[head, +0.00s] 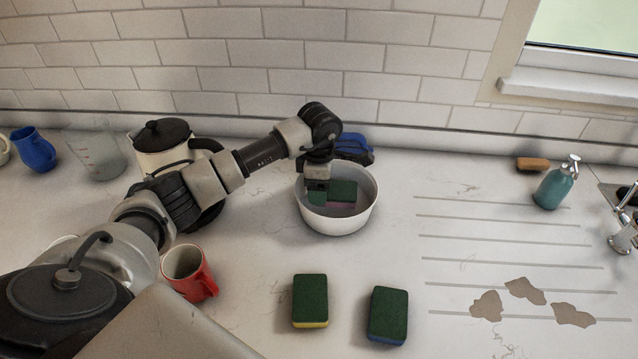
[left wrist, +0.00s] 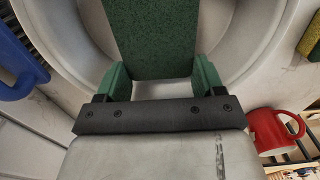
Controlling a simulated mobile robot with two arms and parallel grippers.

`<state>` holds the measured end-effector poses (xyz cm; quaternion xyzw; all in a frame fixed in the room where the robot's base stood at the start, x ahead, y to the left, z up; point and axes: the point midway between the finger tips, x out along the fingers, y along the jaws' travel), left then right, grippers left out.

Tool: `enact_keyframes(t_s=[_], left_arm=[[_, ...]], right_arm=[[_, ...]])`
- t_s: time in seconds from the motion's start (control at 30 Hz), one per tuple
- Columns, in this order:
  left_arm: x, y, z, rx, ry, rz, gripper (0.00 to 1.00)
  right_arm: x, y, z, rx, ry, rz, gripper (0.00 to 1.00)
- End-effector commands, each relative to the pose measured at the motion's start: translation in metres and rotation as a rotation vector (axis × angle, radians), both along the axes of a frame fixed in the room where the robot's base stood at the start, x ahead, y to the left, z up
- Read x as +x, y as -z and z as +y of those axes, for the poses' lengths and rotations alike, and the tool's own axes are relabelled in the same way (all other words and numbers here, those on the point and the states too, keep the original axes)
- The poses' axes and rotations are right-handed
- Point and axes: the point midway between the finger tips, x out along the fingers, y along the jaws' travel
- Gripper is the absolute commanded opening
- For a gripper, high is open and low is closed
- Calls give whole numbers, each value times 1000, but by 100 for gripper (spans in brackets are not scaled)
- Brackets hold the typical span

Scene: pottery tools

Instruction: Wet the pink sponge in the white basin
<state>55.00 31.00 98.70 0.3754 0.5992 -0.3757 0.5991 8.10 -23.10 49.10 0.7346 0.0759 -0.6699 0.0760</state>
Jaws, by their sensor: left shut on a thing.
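The white basin (head: 338,222) stands on the counter in the middle of the head view. The pink sponge (head: 342,192), with a dark green top and a thin pink edge, is inside it. My left gripper (head: 318,196) reaches down into the basin from above and is shut on the sponge. In the left wrist view the sponge (left wrist: 152,38) shows its green face, with the green fingers of my gripper (left wrist: 163,78) on either side of its near end. The basin's pale wall (left wrist: 75,25) curves around it. I cannot make out any water. My right gripper is out of view.
A yellow-edged sponge (head: 310,298), a blue-edged sponge (head: 388,315) and a red mug (head: 188,272) stand in front. A kettle (head: 160,150) stands left, a blue object (head: 354,148) behind the basin. A teal dispenser (head: 553,188) and brown shards (head: 525,291) are right; the counter between is clear.

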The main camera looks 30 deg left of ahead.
Motion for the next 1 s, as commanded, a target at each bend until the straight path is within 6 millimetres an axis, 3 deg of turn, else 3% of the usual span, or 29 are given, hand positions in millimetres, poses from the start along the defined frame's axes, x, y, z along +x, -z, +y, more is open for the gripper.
enact_keyframes(t_s=[1.0], left_arm=[[0,24,0,0,0,1,60]], right_arm=[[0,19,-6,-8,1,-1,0]])
